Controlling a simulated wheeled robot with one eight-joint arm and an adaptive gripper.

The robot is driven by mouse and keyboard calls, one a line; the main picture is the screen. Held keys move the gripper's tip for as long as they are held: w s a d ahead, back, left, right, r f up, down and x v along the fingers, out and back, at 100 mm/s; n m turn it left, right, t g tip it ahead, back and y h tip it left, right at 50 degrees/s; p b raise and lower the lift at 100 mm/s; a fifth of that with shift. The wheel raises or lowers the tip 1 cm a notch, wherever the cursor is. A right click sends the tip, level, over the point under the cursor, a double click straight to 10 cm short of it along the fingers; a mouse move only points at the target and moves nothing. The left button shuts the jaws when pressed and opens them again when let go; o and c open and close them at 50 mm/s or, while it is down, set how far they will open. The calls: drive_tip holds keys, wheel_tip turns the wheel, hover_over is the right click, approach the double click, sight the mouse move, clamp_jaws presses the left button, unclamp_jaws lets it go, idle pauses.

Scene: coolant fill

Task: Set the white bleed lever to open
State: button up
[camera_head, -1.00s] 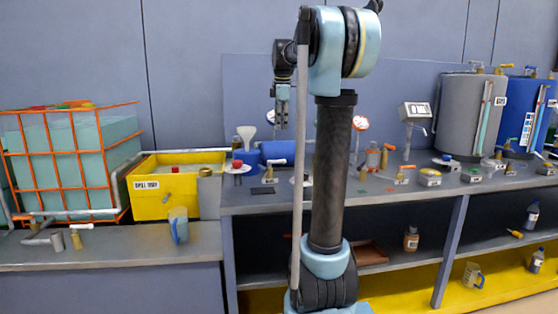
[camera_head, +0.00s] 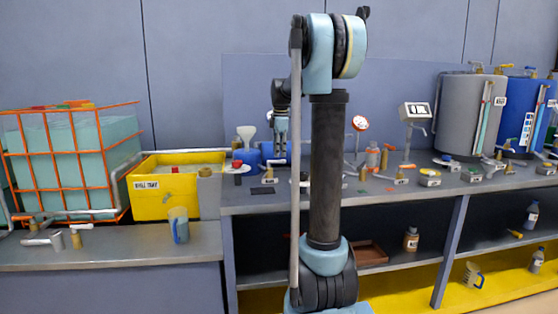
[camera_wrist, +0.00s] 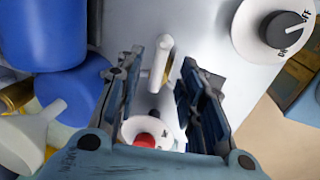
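The white lever (camera_wrist: 161,62) shows in the wrist view between the two finger pads of my gripper (camera_wrist: 164,64). The gripper is open, with a gap visible on both sides of the lever. In the head view my gripper (camera_head: 280,155) is low over the back-left of the bench, above a small brass valve (camera_head: 269,174). The lever itself is mostly hidden there. I cannot tell whether the lever stands at open or closed.
A white disc with a red knob (camera_wrist: 145,138) lies close by the fingers. A white dial with a black knob (camera_wrist: 285,28), a blue container (camera_wrist: 42,35) and a white funnel (camera_wrist: 28,138) are around. A yellow tray (camera_head: 165,205) stands at left.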

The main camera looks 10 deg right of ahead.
drive_tip(key=shift+w+f, duration=0.2)
drive_tip(key=shift+f, duration=0.85)
drive_tip(key=shift+w+f, duration=0.2)
drive_tip(key=shift+f, duration=0.85)
